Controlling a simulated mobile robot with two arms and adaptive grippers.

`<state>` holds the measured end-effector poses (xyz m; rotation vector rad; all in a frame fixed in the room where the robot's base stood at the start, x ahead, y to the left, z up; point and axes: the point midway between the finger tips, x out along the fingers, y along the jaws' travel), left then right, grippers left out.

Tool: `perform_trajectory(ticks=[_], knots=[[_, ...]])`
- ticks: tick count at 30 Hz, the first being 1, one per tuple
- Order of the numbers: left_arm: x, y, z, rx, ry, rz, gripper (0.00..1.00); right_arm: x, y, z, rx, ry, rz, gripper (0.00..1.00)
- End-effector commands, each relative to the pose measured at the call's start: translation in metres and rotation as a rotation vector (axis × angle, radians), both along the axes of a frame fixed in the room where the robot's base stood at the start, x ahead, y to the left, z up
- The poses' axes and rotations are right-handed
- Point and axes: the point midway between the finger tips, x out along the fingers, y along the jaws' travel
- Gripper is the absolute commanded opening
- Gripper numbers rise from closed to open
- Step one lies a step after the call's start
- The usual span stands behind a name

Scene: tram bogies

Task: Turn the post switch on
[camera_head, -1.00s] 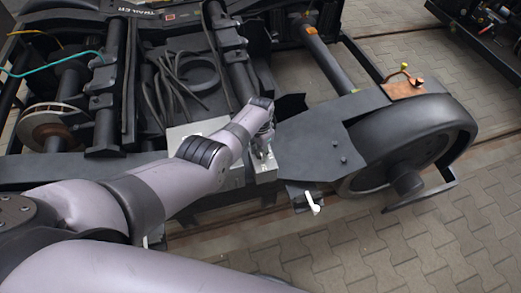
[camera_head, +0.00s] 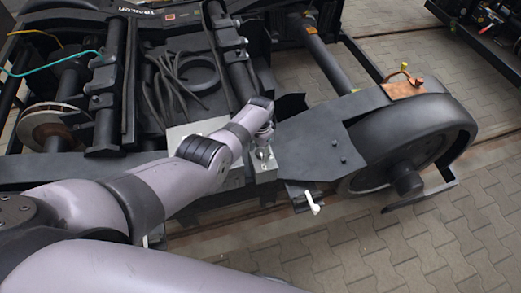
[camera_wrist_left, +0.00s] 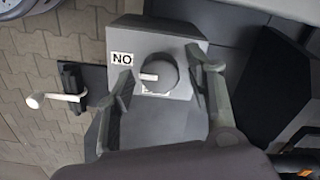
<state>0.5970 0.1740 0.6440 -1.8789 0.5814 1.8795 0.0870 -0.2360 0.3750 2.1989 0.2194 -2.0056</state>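The post switch (camera_head: 264,172) is a grey box beside the bogie frame in the head view. In the left wrist view its grey top face (camera_wrist_left: 183,55) carries a round dark knob (camera_wrist_left: 160,66) with a white mark pointing left. A label reading "NO" in this view (camera_wrist_left: 122,59) lies left of the knob. Another label is mostly hidden below the knob. My left gripper (camera_wrist_left: 160,62) is open, with one finger on each side of the knob and gaps visible between. In the head view the left gripper (camera_head: 263,148) is over the box. My right gripper is not seen.
A white-handled lever (camera_head: 315,205) sticks out just right of the box; it also shows in the left wrist view (camera_wrist_left: 42,99). A large dark wheel (camera_head: 410,145) and the bogie frame (camera_head: 310,150) stand close by. Paved floor (camera_head: 400,250) is clear at lower right.

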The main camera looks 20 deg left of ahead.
Motion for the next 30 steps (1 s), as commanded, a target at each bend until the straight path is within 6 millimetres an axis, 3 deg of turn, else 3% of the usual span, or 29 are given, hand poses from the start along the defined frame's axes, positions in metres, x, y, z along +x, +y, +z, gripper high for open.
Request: perform_trajectory(ticks=[11,17,22,30], knots=[[0.0,0.0,0.002,0.0,0.0,0.001,0.51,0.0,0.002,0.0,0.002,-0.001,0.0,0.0],[0.001,0.0,0.014,0.0,-0.002,0.001,0.51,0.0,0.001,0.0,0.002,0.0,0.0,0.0],[0.0,0.0,0.032,0.0,-0.004,0.001,0.51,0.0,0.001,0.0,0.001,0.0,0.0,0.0],[0.001,0.0,0.078,0.0,-0.005,0.001,0.51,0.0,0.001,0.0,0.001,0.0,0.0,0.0]])
